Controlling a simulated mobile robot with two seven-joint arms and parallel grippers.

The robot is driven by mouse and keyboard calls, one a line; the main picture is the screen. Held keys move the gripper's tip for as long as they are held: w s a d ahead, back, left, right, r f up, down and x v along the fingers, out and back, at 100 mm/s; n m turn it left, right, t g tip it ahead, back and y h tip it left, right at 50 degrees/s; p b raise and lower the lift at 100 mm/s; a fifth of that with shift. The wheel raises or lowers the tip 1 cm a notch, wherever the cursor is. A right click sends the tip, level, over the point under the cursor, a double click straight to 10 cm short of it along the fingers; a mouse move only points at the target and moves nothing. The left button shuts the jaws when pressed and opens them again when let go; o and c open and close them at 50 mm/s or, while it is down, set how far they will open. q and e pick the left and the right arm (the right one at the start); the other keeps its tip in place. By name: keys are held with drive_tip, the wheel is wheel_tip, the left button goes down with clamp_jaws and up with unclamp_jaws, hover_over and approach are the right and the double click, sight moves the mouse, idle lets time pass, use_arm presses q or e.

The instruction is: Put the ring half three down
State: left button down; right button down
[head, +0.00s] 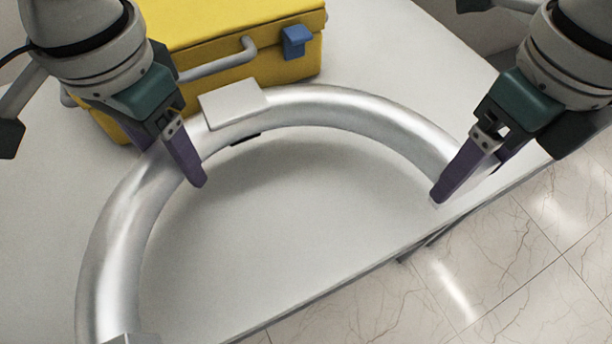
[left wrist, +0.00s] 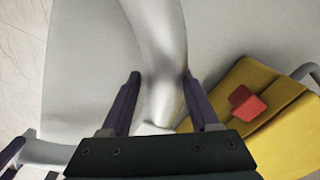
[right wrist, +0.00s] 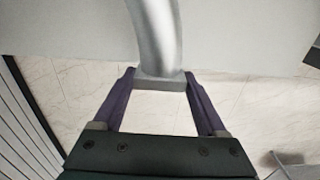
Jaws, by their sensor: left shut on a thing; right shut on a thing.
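The ring half (head: 315,108) is a silver half-circle tube with a flat pale block (head: 232,103) on its arc. It spans the white table in the head view, its arc toward the toolbox. My left gripper (head: 185,165) is shut around the tube on the left of the block; the tube (left wrist: 160,70) also runs between both fingers in the left wrist view. My right gripper (head: 455,180) is shut on the tube's right end, near the table edge. In the right wrist view the tube (right wrist: 155,40) ends in a flat plate between the fingers. Whether the ring touches the table is unclear.
A yellow toolbox (head: 215,30) with a grey handle and a blue latch stands just behind the ring half, close to my left gripper. The table's front edge (head: 350,285) runs diagonally, with marble floor (head: 500,270) beyond. The table inside the arc is clear.

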use_arm(q)
drive_tip(key=shift+f, duration=0.1)
use_arm(e)
drive_tip(key=shift+f, duration=0.15)
